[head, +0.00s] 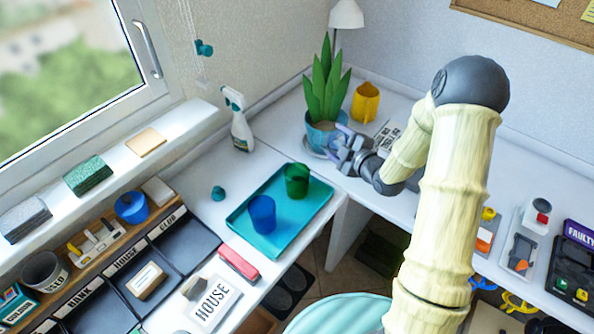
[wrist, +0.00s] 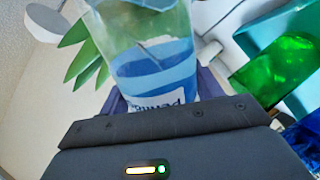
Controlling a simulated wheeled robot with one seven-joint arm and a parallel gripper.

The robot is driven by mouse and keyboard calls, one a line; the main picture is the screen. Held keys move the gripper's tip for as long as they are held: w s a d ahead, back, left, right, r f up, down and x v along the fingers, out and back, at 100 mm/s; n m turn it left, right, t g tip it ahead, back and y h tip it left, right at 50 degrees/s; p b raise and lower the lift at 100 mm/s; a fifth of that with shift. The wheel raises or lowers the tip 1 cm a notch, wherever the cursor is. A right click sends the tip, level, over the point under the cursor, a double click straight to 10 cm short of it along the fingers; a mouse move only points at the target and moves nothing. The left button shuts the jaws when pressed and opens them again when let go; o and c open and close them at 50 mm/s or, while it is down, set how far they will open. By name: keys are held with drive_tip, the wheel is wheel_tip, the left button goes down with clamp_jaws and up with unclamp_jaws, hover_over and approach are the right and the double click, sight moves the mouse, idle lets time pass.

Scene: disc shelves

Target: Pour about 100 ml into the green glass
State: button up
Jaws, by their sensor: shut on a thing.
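My gripper (head: 347,152) is shut on a clear container with blue bands and partly legible lettering (wrist: 152,62), which fills the middle of the wrist view. Its contents and fill level are hard to make out. In the head view my gripper hides most of it, beside the potted plant. The green glass (head: 297,180) stands upright on the teal tray (head: 312,208), to the left of and nearer than my gripper. The green glass also shows at the right of the wrist view (wrist: 280,68), apart from the held container.
A blue glass (head: 262,214) stands on the same tray, close to the green one. The potted plant (head: 325,95) and a yellow cup (head: 365,102) stand behind my gripper. A spray bottle (head: 239,122) stands left, near the window sill.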

drive_tip(key=shift+a+r+m, duration=0.25)
drive_tip(key=shift+r+m, duration=0.25)
drive_tip(key=m, duration=0.1)
drive_tip(key=a+f+m+y+b, duration=0.1)
drive_tip(key=shift+s+a+f+m, duration=0.15)
drive_tip(key=shift+s+m, duration=0.1)
drive_tip(key=shift+m, duration=0.05)
drive_tip(key=shift+r+m+y, duration=0.5)
drive_tip(key=shift+m, duration=0.1)
drive_tip(key=f+m+b, duration=0.1)
drive_tip(key=f+b, duration=0.1)
drive_tip(key=f, duration=0.1)
drive_tip(key=shift+w+d+f+m, duration=0.1)
drive_tip(key=shift+d+m, duration=0.1)
drive_tip(key=shift+m, duration=0.2)
drive_tip(key=shift+r+t+y+p, duration=0.3)
drive_tip(key=shift+r+p, duration=0.35)
drive_tip(key=shift+r, duration=0.1)
wheel_tip(320, 180, up, 2)
drive_tip(key=shift+r+m+p, duration=0.25)
drive_tip(key=shift+m+p, duration=0.55)
drive_tip(key=shift+p, duration=0.15)
drive_tip(key=shift+f+m, duration=0.2)
drive_tip(key=shift+m, duration=0.1)
drive_tip(key=shift+f+m+y, duration=0.1)
drive_tip(key=shift+m+y, duration=0.2)
drive_tip(key=shift+m, duration=0.5)
